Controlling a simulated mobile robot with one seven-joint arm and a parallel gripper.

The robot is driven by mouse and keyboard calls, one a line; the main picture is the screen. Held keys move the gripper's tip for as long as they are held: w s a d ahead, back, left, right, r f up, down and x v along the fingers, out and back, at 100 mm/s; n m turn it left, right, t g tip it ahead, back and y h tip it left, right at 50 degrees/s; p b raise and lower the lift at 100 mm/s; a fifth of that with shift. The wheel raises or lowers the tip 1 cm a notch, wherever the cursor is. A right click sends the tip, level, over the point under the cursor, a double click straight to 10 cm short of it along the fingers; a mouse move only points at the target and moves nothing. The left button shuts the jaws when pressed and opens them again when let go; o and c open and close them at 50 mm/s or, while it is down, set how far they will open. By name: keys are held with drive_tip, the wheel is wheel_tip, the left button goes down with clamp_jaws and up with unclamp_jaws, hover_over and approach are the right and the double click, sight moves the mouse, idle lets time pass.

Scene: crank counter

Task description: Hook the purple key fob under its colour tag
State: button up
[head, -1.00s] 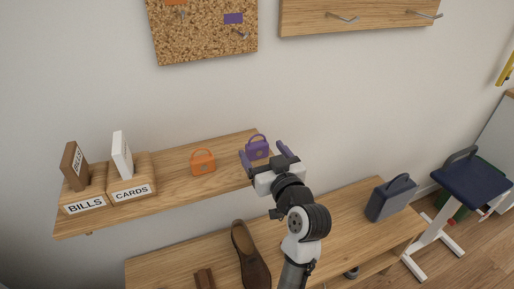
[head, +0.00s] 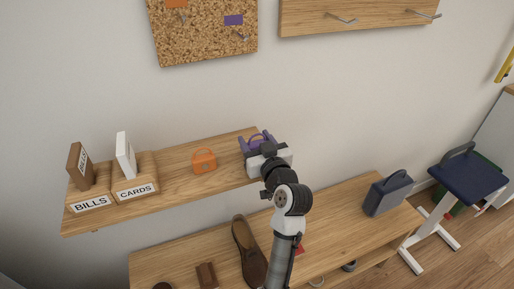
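The purple key fob (head: 257,138) stands on the right end of the wooden wall shelf in the head view, with its loop upward. My gripper (head: 259,143) is right at it, with purple showing on both sides and the front part hidden behind the wrist. I cannot tell whether the fingers touch the fob. The purple colour tag (head: 233,20) is on the cork board (head: 205,45) above, with a small hook below it. An orange key fob (head: 204,161) stands on the shelf to the left, apart from my gripper.
BILLS (head: 91,203) and CARDS (head: 136,190) holders stand on the shelf's left end. A hook rail (head: 358,16) hangs upper right. The wall between shelf and board is clear.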

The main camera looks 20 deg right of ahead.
sight(256, 141)
drive_tip(key=c, duration=0.4)
drive_tip(key=shift+r, duration=0.1)
wheel_tip(256, 141, up, 20)
drive_tip(key=b, duration=0.1)
drive_tip(key=shift+b, duration=0.4)
